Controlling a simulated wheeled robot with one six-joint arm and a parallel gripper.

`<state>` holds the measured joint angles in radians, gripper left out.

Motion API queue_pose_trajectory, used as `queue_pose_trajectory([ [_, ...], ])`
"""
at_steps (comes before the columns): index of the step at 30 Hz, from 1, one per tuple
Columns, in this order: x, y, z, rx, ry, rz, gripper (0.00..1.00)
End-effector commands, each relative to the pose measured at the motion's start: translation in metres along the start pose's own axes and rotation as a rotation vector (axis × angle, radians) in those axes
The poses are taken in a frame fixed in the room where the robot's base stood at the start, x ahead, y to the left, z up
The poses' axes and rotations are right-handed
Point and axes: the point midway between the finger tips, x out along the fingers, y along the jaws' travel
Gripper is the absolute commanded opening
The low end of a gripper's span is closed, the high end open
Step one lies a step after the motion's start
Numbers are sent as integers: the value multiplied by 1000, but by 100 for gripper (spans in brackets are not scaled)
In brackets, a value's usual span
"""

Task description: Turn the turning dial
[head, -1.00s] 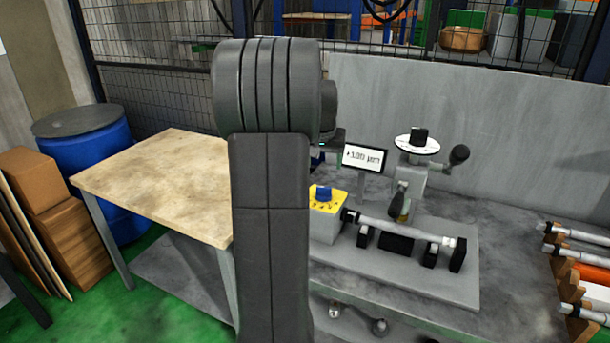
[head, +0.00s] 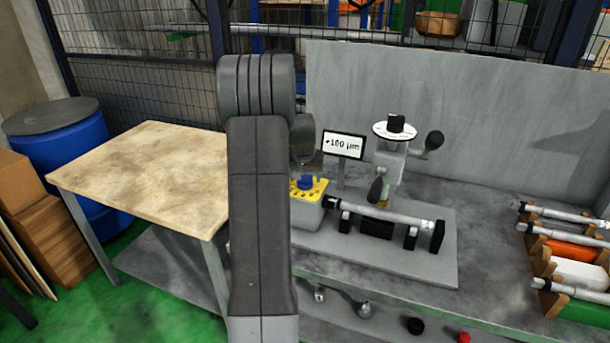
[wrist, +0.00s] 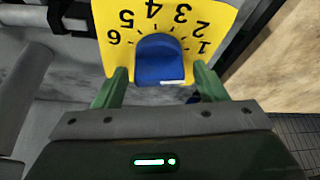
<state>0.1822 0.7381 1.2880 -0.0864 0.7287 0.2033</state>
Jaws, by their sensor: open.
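A blue dial (head: 306,182) sits on a yellow numbered plate (head: 319,188) on top of a grey box, left of the machine's shaft. In the wrist view the blue dial (wrist: 158,62) is ringed by the numbers 1 to 6 on the yellow plate (wrist: 117,62). A white mark shows at its near edge. My gripper (wrist: 160,72) is open, its two green fingers left and right of the dial with gaps showing. Contact cannot be seen. In the head view my arm hides most of the gripper.
A display (head: 343,145) reads +160 µm. A white disc with a black knob (head: 395,125) tops the post behind the shaft (head: 380,212). A rack of rods (head: 565,235) stands right. A wooden table (head: 140,175) is at left. The grey bench is bare between machine and rack.

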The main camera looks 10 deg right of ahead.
Motion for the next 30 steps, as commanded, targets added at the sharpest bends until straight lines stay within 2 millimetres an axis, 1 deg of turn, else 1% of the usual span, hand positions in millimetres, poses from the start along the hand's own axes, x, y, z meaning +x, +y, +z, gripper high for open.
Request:
queue_pose_trajectory([
  [8, 1, 0, 0, 0, 0, 0, 65],
  [12, 1, 0, 0, 0, 0, 0, 38],
  [15, 1, 0, 0, 0, 0, 0, 21],
  [23, 1, 0, 0, -24, 0, -11, 21],
  [30, 1, 0, 0, -138, 0, -58, 21],
])
